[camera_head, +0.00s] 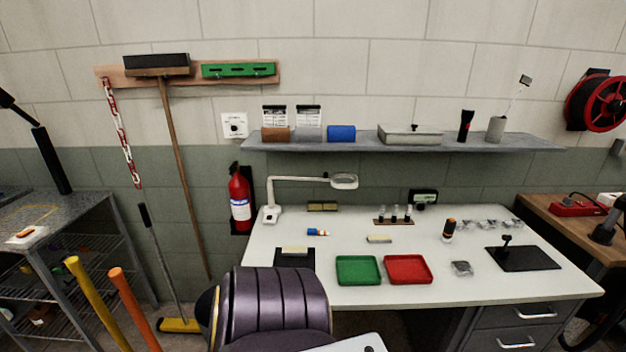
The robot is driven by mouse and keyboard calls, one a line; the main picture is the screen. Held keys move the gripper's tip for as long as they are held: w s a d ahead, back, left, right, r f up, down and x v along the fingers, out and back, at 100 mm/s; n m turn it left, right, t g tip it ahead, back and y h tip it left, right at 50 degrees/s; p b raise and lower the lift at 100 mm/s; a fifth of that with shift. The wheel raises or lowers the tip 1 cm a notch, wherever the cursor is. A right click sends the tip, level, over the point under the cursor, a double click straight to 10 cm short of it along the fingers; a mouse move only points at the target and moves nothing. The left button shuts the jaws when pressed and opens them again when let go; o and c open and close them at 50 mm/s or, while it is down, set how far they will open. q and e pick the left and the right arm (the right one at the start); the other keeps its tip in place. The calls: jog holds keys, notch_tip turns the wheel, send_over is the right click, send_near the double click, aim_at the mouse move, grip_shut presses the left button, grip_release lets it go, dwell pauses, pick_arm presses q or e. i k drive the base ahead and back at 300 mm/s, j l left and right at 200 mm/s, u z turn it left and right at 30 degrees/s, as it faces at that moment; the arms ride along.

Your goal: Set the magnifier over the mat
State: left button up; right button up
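The magnifier (344,181) is a white ring lens on a jointed white arm. The arm rises from a white base (271,214) at the table's back left and reaches right, so the lens hangs over the back of the white table. A black mat (294,262) lies at the table's front left with a pale block on it, partly hidden by a dark purple part of my body. Another black mat (530,259) lies at the front right with a small black item on it. The lens is over neither mat. Neither of my grippers shows.
A green tray (358,270) and a red tray (408,269) stand at the front middle. A blue-and-orange item (318,232), a vial rack (394,222) and a dark bottle (449,230) stand behind. A grey shelf (365,142) hangs above the table.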

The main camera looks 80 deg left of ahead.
aim_at(335, 175)
jog(key=u, duration=2.25)
